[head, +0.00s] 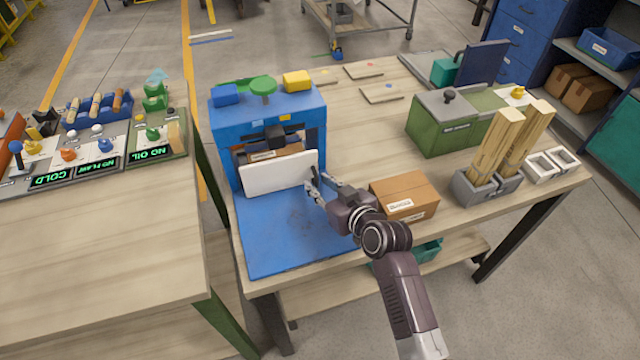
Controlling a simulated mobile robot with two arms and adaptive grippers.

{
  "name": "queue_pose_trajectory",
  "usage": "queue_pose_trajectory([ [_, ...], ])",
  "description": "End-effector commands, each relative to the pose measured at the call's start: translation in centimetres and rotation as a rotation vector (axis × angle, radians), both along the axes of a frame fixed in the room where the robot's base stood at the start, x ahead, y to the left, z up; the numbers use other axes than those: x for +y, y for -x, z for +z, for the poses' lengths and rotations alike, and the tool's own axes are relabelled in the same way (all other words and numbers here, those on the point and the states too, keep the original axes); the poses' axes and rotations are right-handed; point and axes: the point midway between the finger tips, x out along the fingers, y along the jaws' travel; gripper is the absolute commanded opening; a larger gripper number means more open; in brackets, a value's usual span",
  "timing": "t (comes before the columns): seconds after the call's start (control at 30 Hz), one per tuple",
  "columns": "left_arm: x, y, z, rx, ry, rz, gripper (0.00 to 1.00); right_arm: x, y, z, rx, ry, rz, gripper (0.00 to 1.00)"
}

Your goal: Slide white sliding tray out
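The white sliding tray (279,174) shows as a white panel at the front opening of the blue machine (226,135), with its lower edge near the blue mat. The rest of it, if any lies inside, is hidden. My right gripper (317,179) is at the right end of the white panel, with its fingers spread apart. One finger lies close to the panel's lower right corner; I cannot tell if it touches. Nothing shows held between the fingers. My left gripper is not in view.
A blue mat (275,235) lies clear in front of the machine. A cardboard box (405,195) stands right of my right gripper. Further right are a green machine (440,125) and wooden blocks (497,145) in grey holders. A control table (95,220) stands at left across a gap.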

Motion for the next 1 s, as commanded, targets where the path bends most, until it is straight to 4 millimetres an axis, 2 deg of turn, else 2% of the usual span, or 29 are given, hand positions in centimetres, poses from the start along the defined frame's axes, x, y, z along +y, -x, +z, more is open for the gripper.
queue_pose_trajectory([
  [0.2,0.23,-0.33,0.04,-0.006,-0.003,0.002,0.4,0.01,-0.01,0.01,0.0,0.0,0.0,0.25],
  [0.43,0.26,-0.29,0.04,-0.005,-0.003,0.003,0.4,0.0,0.0,0.0,0.0,0.0,0.0,0.0],
  [1.0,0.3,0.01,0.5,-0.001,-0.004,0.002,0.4,-0.18,0.57,0.05,0.002,0.002,0.001,0.0],
])
